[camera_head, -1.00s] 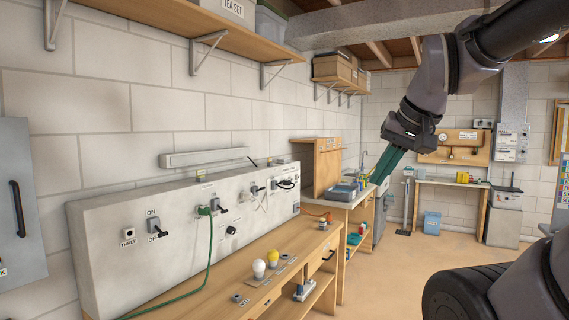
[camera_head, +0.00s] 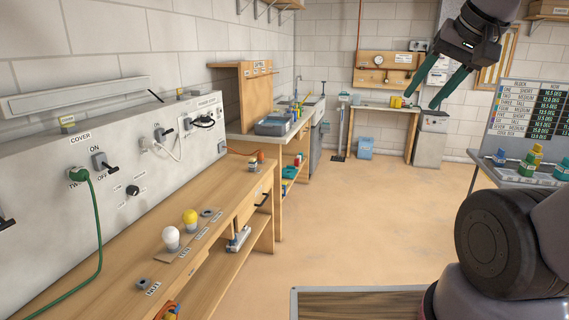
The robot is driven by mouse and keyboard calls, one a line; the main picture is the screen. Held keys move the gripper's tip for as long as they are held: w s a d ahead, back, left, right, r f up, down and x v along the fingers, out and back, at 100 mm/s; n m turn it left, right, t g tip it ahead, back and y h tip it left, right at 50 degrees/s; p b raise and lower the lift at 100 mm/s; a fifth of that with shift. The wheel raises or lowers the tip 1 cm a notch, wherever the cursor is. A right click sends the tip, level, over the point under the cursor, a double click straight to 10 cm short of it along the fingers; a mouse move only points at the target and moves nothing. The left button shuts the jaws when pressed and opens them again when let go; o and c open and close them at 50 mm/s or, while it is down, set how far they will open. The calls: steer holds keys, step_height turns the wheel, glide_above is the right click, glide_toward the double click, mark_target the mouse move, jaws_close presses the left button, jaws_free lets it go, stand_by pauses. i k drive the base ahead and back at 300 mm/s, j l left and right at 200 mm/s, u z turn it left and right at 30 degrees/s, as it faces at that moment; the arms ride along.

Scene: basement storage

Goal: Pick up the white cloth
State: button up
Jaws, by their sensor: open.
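I cannot make out a white cloth anywhere in the head view. My gripper (camera_head: 421,101) is at the upper right, with its two green fingers apart and pointing down and to the left. It is open, with nothing between the fingers, and hangs in the air in front of the far wall.
A wooden bench (camera_head: 130,255) with a white bulb (camera_head: 171,238) and a yellow bulb (camera_head: 190,217) runs along the left, below a switch panel (camera_head: 115,205). A grey tray (camera_head: 277,123) sits on the farther counter. A grey table (camera_head: 520,178) stands right. The middle floor is clear.

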mark_target(198, 91)
steer(key=i+l+z, duration=0.3)
steer(key=i, duration=0.4)
steer(key=i+j+z, duration=0.1)
steer(key=i+z, duration=0.2)
steer(key=i, duration=0.35)
steer(key=i+u, duration=0.2)
steer(key=i, duration=0.4)
steer(key=i+l+u, duration=0.25)
steer(key=i, duration=0.35)
steer(key=i+u, duration=0.2)
steer(key=u, duration=0.2)
steer(key=i+u, duration=0.25)
steer(key=u, duration=0.2)
steer(key=i+u, duration=0.2)
steer(key=u, duration=0.2)
steer(key=i+u, duration=0.2)
steer(key=u, duration=0.25)
steer(key=i+u, duration=0.2)
steer(key=u, duration=0.3)
steer(key=i+l+u, duration=0.1)
steer(key=u, duration=0.35)
steer(key=i+l, duration=0.05)
steer(key=i, duration=0.05)
